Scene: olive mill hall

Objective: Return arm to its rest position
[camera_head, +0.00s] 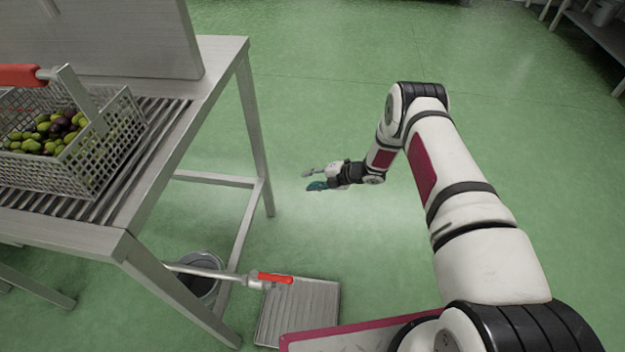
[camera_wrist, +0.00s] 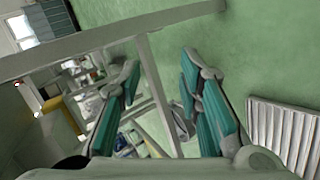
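My gripper (camera_head: 314,180) is held out over the green floor, to the right of the metal table, in the head view. My arm reaches in from the lower right and bends at the elbow. In the wrist view the two teal-padded fingers of my gripper (camera_wrist: 160,105) stand wide apart. Nothing shows held between them. The gripper is apart from the table and from the basket.
A steel table (camera_head: 222,62) stands at left, carrying a mesh basket (camera_head: 105,150) of olives. Below are a pipe valve with a red handle (camera_head: 275,278), a bucket (camera_head: 203,284) and a ribbed floor grate (camera_head: 315,300). The floor behind my arm is clear.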

